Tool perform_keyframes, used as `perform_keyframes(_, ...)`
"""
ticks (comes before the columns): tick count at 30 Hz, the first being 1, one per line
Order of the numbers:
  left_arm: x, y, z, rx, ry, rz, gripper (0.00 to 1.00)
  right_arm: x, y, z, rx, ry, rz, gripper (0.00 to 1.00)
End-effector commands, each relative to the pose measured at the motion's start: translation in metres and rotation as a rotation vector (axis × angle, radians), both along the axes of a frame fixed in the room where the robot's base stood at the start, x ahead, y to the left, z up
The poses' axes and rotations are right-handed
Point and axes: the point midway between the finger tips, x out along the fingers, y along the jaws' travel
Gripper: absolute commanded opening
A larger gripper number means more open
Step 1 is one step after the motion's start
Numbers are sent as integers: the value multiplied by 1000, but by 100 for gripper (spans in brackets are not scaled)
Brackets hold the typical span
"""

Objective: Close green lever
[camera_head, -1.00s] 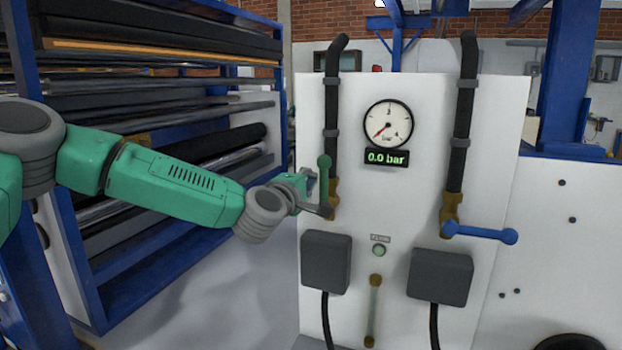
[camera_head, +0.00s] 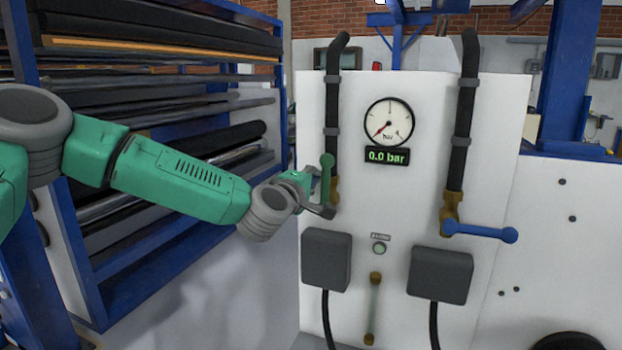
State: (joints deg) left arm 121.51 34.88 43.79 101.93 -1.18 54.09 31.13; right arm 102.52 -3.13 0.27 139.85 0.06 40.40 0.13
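The green lever (camera_head: 327,170) stands upright at the brass valve (camera_head: 335,190) at the foot of the left black pipe, in line with the pipe. My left gripper (camera_head: 325,198) is at the lever from the left, with its dark fingers beside the lever's lower part. I cannot tell whether the fingers touch or grip the lever, since they are small and overlap it. My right gripper is not in view.
A blue lever (camera_head: 480,231) points right from the right pipe's valve. A round gauge (camera_head: 389,122) sits above a display (camera_head: 387,156) reading 0.0 bar. Two dark grey boxes (camera_head: 326,258) (camera_head: 441,275) stick out below. A blue rack (camera_head: 95,280) of rollers stands on the left.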

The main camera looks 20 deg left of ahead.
Motion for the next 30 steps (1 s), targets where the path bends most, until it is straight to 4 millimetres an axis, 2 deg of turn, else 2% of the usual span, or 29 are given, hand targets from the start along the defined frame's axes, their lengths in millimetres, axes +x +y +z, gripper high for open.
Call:
perform_keyframes(8,0,-13,4,133,-1,-4,0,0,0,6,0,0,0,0)
perform_keyframes(20,0,-44,0,505,-1,-5,0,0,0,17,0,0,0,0)
perform_keyframes(30,0,-67,-13,829,-2,-4,0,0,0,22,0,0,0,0)
